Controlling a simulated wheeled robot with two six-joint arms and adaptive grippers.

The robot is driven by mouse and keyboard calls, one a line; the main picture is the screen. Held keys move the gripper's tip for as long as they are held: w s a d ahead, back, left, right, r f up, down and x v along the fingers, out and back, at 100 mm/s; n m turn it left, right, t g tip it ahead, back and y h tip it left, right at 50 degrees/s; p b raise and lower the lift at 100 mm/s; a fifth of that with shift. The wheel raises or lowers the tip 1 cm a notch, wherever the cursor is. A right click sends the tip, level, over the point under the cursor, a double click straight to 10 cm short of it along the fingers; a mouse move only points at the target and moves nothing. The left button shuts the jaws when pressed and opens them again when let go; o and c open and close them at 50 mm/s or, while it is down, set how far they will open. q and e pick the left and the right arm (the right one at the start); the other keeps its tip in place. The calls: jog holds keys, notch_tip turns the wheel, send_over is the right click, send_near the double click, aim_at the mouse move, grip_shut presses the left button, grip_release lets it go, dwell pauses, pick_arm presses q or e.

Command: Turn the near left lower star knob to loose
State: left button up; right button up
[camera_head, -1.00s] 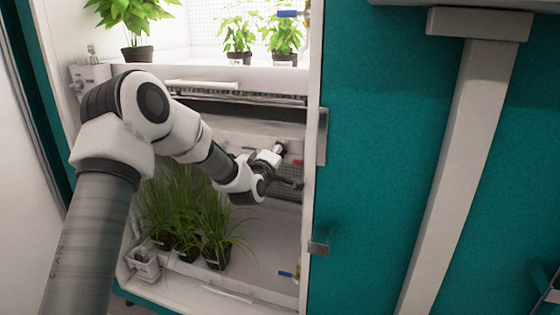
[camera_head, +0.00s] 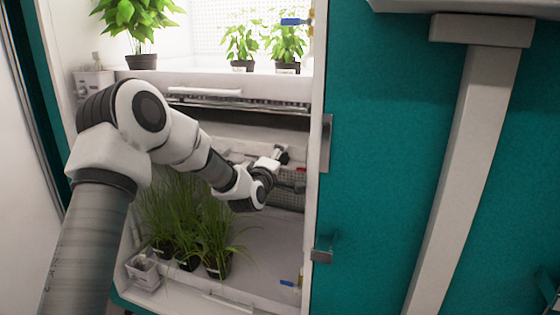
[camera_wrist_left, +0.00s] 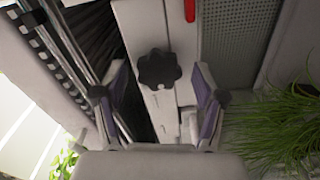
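A black star knob (camera_wrist_left: 158,69) sits on a pale panel in the left wrist view, straight ahead of my left gripper. My left gripper (camera_wrist_left: 160,92) is open, its two purple-lined fingers standing apart on either side of the knob's line. The knob looks a little beyond the fingertips, and no contact shows. In the head view my left arm reaches into the lower chamber, and its gripper (camera_head: 284,155) is small and partly hidden by the wrist. I cannot make out the star knob in the head view. My right gripper is not in view.
Grass pots (camera_head: 216,262) stand on the lower chamber floor below my arm. A shelf (camera_head: 240,97) with a light strip lies above it. Leafy plants (camera_head: 140,45) stand on the upper level. A red part (camera_wrist_left: 190,10) is near the knob. A teal door (camera_head: 400,160) borders the right.

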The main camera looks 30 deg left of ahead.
pick_arm(q)
jog(key=shift+w+d, duration=0.1)
jog(key=shift+d, duration=0.05)
jog(key=shift+s+d, duration=0.1)
jog(key=shift+s, duration=0.2)
jog(key=v, duration=1.1)
jog(key=shift+s, duration=0.25)
